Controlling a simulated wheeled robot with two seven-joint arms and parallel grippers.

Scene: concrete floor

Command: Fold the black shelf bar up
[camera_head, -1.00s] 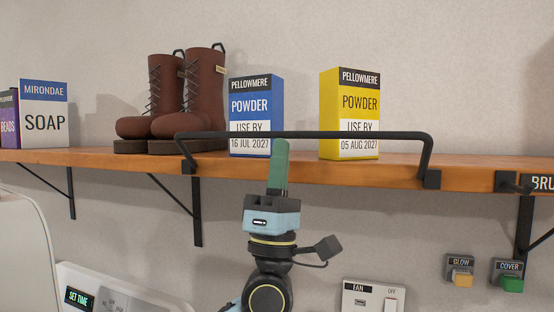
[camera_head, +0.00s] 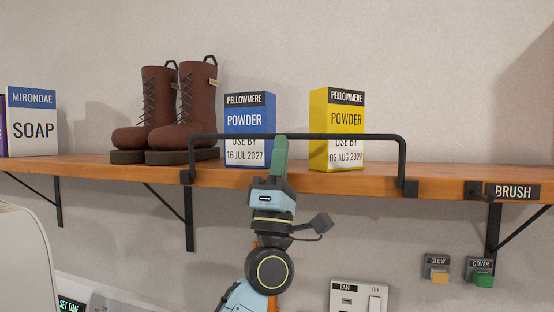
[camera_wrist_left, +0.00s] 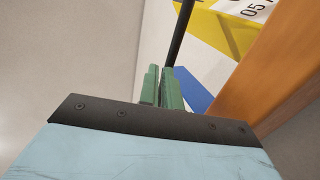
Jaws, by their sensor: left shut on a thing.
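The black shelf bar (camera_head: 345,136) is a thin U-shaped rail hinged by two black brackets at the front edge of the wooden shelf (camera_head: 350,181). In the head view it stands raised, its long top bar in front of the powder boxes. My left gripper (camera_head: 279,141) reaches it from below, its green fingers at the top bar left of its middle. In the left wrist view the bar (camera_wrist_left: 180,35) runs down to between the green fingers (camera_wrist_left: 162,88), which are shut on it. My right gripper is in neither view.
Behind the bar stand a blue powder box (camera_head: 250,112) and a yellow powder box (camera_head: 337,110). Brown boots (camera_head: 185,105) and a soap box (camera_head: 33,120) stand to the left. Below the shelf are glow (camera_head: 438,268) and cover (camera_head: 480,270) buttons and a fan switch (camera_head: 359,298).

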